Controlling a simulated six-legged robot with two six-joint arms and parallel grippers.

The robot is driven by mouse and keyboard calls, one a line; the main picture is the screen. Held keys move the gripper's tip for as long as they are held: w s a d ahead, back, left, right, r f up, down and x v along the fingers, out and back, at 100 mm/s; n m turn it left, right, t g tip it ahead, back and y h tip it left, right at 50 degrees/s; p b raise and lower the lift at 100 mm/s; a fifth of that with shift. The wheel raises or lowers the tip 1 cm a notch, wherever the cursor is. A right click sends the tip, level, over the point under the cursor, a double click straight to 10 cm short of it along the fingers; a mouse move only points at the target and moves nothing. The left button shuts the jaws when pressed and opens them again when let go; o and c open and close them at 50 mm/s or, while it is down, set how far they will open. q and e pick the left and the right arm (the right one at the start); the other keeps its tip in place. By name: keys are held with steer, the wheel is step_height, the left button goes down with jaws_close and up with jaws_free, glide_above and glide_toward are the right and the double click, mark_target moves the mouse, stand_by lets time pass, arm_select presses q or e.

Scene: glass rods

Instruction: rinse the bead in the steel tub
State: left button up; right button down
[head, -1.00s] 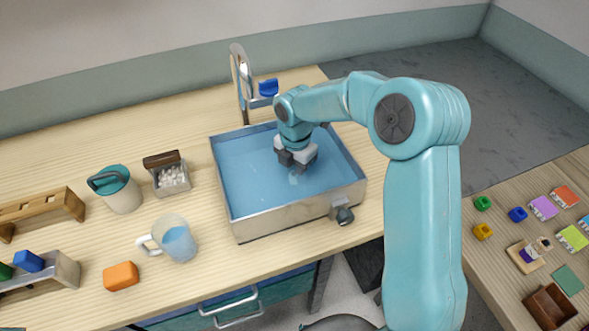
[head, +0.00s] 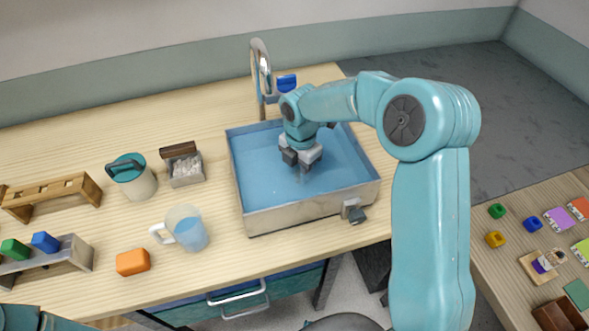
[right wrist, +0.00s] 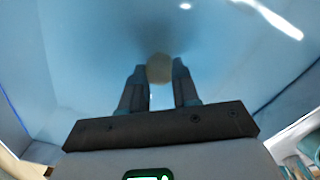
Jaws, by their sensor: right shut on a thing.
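The steel tub (head: 312,216) stands on the wooden counter and holds blue water. My right gripper (head: 302,166) points down into the tub, its fingertips at the water. In the right wrist view the right gripper (right wrist: 159,80) is shut on a pale round bead (right wrist: 159,67) held between its two fingertips. The bead is hidden in the head view. Part of my left arm shows at the bottom left of the head view, but its gripper does not show.
A tall metal faucet (head: 262,75) stands behind the tub. Left of the tub are a mug of blue water (head: 190,232), a small box of white pieces (head: 186,170), a teal-lidded jar (head: 135,180) and an orange block (head: 132,262). A side table (head: 500,270) with small items is at right.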

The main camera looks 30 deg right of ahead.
steer(key=shift+s+d, duration=0.2)
steer(key=shift+d, duration=0.55)
steer(key=shift+s+d, duration=0.15)
steer(key=shift+d, duration=0.6)
step_height(320, 180, up, 11)
steer(key=p, duration=0.9)
steer(key=shift+r, duration=0.1)
step_height(320, 180, up, 5)
steer(key=p, duration=0.3)
